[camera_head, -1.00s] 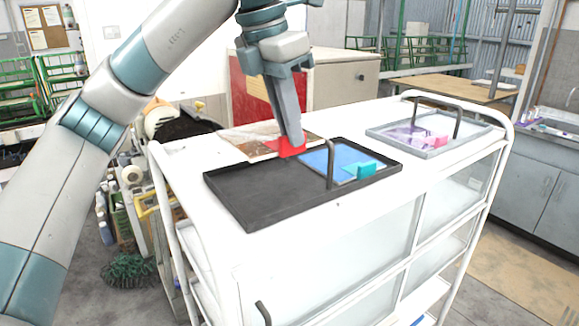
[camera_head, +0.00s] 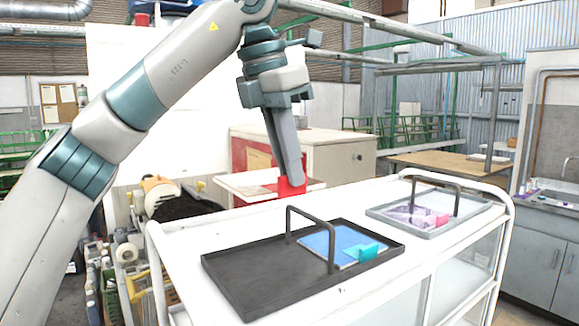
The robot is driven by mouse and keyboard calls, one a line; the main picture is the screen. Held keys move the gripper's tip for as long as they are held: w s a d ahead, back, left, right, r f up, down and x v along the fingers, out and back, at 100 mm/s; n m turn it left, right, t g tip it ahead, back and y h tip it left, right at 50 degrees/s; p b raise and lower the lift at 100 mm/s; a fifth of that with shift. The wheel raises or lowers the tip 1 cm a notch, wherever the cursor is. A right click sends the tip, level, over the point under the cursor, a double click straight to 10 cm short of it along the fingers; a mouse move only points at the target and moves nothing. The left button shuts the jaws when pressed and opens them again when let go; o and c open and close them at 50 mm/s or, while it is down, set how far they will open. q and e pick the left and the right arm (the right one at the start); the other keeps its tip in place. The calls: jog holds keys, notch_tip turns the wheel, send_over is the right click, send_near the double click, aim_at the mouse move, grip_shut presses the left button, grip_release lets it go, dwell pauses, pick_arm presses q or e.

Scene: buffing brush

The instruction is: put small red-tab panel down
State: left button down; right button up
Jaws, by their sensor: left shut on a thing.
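The small red-tab panel (camera_head: 257,186) is a thin, pale plate with a reddish patch and a red tab (camera_head: 291,187). My left gripper (camera_head: 290,180) comes down from above and is shut on the red tab. The panel is held roughly level beyond the black tray and shows above the line of the cart's far edge. Its underside and any gap below it are hard to make out. My right gripper is not in view.
On the white cart (camera_head: 345,298), a black tray (camera_head: 260,279) with an arched handle holds a blue panel (camera_head: 328,242) with a teal tab. The tray's left part is bare. A grey tray (camera_head: 397,226) at the right holds a purple panel (camera_head: 402,213) with a pink tab.

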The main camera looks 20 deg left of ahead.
pick_arm(q)
jog(key=shift+f+b, duration=0.75)
jog(key=shift+b, duration=0.05)
